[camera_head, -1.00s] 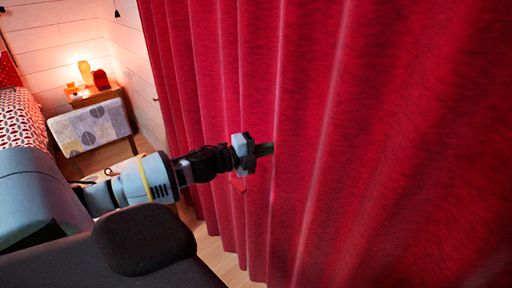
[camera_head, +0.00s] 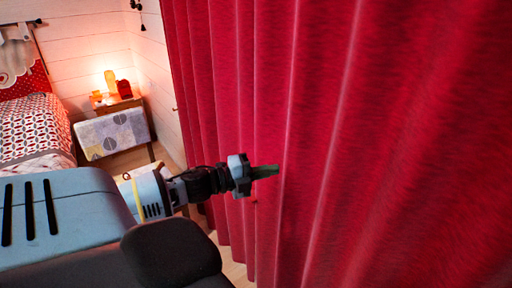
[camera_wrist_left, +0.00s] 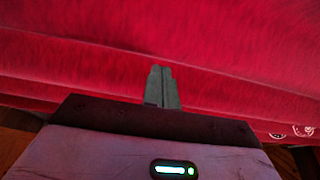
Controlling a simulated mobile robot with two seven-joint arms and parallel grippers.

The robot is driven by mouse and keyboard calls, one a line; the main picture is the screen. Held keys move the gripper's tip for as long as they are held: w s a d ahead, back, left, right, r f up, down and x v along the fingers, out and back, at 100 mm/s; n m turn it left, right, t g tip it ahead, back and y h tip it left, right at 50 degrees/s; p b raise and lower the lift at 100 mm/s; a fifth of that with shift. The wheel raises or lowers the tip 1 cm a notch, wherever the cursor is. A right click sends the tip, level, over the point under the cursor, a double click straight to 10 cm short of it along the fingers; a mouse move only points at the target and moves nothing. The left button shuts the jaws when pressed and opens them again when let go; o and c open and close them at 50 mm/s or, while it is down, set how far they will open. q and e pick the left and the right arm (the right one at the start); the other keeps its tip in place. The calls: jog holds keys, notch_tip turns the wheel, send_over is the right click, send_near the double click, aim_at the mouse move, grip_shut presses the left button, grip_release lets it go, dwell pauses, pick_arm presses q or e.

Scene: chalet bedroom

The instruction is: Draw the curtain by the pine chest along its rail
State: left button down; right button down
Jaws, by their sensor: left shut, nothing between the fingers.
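The red curtain (camera_head: 380,150) hangs in deep folds and fills the middle and right of the head view. My left gripper (camera_head: 266,172) is at a fold of the curtain, left of the curtain's middle. Its fingers are shut together with no cloth visibly between them. In the left wrist view the closed fingers (camera_wrist_left: 162,86) point at the red cloth (camera_wrist_left: 230,60), very close; I cannot tell whether they touch it. The pine chest and the rail are not in view. My right gripper is not in view.
A bed with a red-and-white patterned cover (camera_head: 30,128) stands at the left. A bedside table (camera_head: 112,105) with a glowing lamp (camera_head: 110,82) is beyond it, against the white plank wall (camera_head: 90,50). A strip of wooden floor (camera_head: 233,270) shows below the curtain.

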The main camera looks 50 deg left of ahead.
pick_arm(q)
jog(key=v, duration=0.3)
jog(key=shift+s+a, duration=0.1)
jog(key=shift+s, duration=0.1)
dwell(0.5)
